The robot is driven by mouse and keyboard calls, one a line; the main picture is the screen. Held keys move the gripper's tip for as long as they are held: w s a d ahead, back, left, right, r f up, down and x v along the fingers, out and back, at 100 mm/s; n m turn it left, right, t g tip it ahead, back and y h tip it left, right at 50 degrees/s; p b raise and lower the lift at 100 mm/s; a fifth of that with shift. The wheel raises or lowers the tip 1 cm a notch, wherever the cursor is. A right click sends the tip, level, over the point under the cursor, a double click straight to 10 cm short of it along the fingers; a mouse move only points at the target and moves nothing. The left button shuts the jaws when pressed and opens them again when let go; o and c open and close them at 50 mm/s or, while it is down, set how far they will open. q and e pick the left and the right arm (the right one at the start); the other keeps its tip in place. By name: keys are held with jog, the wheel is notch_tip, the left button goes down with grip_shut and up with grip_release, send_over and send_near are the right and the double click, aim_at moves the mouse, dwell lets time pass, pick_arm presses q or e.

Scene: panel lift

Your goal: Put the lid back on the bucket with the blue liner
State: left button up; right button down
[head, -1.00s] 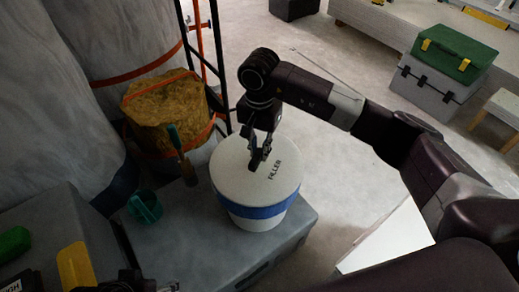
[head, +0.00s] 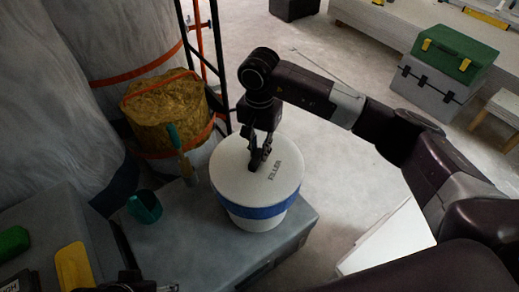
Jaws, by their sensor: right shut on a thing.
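A white round lid (head: 232,172) marked FILLER lies over the top of a white bucket (head: 256,222). A blue band, which may be the liner (head: 258,210), shows around the bucket just below the lid's edge. The bucket stands upright on a grey box. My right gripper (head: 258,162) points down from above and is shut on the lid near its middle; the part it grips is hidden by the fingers. I cannot tell whether the lid is fully seated or slightly raised.
The grey box (head: 190,245) also carries a green cup (head: 145,206). A yellow-brown filled bucket (head: 168,105) with a trowel (head: 181,155) beside it stands behind, near wrapped rolls. A green-lidded toolbox (head: 455,55) is at upper right. Open floor lies right of the bucket.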

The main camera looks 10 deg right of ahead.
dwell(0.7)
jog(key=c, duration=1.3)
grip_release()
jog(key=shift+r, duration=0.1)
